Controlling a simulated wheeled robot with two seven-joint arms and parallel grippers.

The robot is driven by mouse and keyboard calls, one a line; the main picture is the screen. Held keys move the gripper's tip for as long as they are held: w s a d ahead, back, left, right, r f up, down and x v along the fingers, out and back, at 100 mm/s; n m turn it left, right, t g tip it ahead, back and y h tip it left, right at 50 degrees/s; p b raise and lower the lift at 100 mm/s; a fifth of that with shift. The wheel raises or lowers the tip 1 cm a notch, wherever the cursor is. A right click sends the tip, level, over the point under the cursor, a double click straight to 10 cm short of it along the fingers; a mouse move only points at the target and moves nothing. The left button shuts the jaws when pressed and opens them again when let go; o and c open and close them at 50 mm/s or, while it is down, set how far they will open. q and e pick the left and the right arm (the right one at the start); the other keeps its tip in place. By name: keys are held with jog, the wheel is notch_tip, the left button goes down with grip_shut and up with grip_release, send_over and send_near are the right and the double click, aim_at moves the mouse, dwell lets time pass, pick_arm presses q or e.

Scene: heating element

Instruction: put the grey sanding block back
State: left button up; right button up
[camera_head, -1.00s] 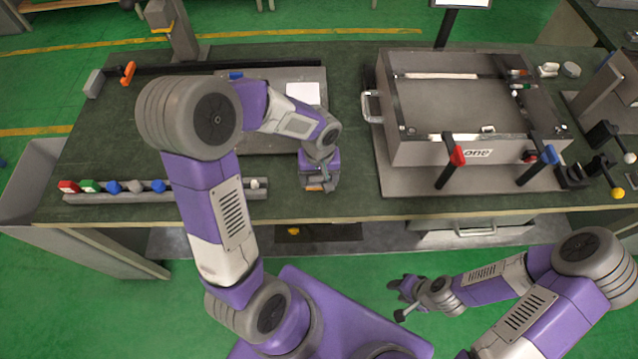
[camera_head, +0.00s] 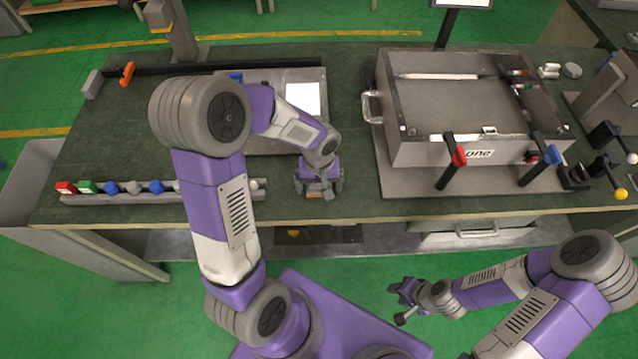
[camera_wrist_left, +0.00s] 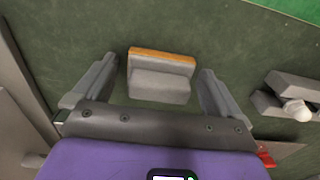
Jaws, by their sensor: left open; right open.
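The grey sanding block (camera_wrist_left: 160,80) with an orange edge sits on the dark green tabletop, between the spread fingers of my left gripper (camera_wrist_left: 158,68) in the left wrist view. Gaps show on both sides of it. In the head view, my left gripper (camera_head: 319,188) is open near the table's front edge and hides most of the block; only an orange sliver of the sanding block (camera_head: 314,195) shows. My right gripper (camera_head: 402,292) is open and empty, out in front of the table over the floor.
A rack (camera_head: 130,198) with several coloured pieces stands front left; its end (camera_wrist_left: 268,103) shows in the wrist view. A grey tray (camera_head: 285,140) lies behind my left arm. A large grey box (camera_head: 425,152) stands to the right. Bare tabletop (camera_head: 352,150) lies between.

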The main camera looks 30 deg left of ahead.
pick_arm(q)
jog(key=shift+r, duration=0.1)
jog(key=shift+r, duration=0.2)
notch_tip(320, 180, up, 12)
jog(key=p, duration=0.3)
jog(key=shift+f, duration=0.15)
